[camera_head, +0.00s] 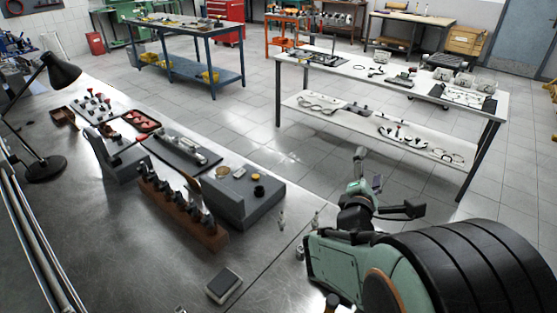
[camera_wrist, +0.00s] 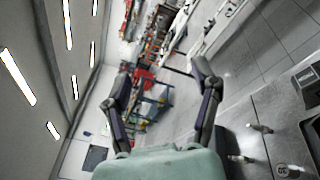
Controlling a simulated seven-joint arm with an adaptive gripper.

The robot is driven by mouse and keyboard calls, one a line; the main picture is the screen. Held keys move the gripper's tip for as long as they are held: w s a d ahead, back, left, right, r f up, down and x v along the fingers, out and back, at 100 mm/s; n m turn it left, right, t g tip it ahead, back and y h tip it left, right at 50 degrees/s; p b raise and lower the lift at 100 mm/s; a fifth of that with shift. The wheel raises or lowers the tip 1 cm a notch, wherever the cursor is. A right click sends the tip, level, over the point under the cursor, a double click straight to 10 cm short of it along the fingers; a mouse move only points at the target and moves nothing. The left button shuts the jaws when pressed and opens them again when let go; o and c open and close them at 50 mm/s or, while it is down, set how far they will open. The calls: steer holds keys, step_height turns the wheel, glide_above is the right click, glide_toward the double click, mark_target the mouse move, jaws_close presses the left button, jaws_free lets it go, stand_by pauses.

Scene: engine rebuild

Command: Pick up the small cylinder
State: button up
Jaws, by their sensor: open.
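Small metal pieces stand near the right edge of the steel bench. A short one that looks like the small cylinder (camera_head: 300,253) stands just left of my arm's green housing. Two slimmer pieces, one to the left (camera_head: 281,220) and one to the right (camera_head: 315,220), stand a little farther back. A round-topped piece (camera_wrist: 288,170) shows at the wrist view's bottom right; I cannot tell whether it is the same cylinder. My gripper (camera_head: 392,183) is open and empty, beyond the bench edge, to the right of these pieces. Its spread fingers (camera_wrist: 160,67) point out into the room.
A grey block (camera_head: 245,205) and a brown rack of upright parts (camera_head: 180,220) stand left of the pieces. A small dark-topped box (camera_head: 224,284) lies at the front. A white two-level table (camera_head: 395,90) stands behind my gripper. Bare bench surrounds the pieces.

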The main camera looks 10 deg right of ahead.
steer(key=w+a+f+n+t+y, duration=0.2)
steer(key=w+a+f+n+y, duration=0.2)
steer(key=a+f+n, duration=0.35)
steer(key=n+y, duration=0.2)
steer(key=n, duration=0.3)
glide_above(301, 249)
steer(key=s+d, duration=0.2)
step_height(301, 249, down, 7)
steer(key=s+f+n+g, duration=0.1)
steer(key=f, duration=0.4)
steer(key=s+a+f+g, duration=0.1)
steer(key=f, duration=0.4)
steer(key=s+a+f+n+g+y, duration=0.1)
steer(key=s+f+g, duration=0.1)
steer(key=f, duration=0.3)
steer(key=shift+s+a+f+n, duration=0.1)
steer(key=shift+a+f+n, duration=0.1)
steer(key=shift+f+n, duration=0.2)
steer(key=shift+x, duration=3.4)
steer(key=shift+a, duration=0.1)
jaws_close()
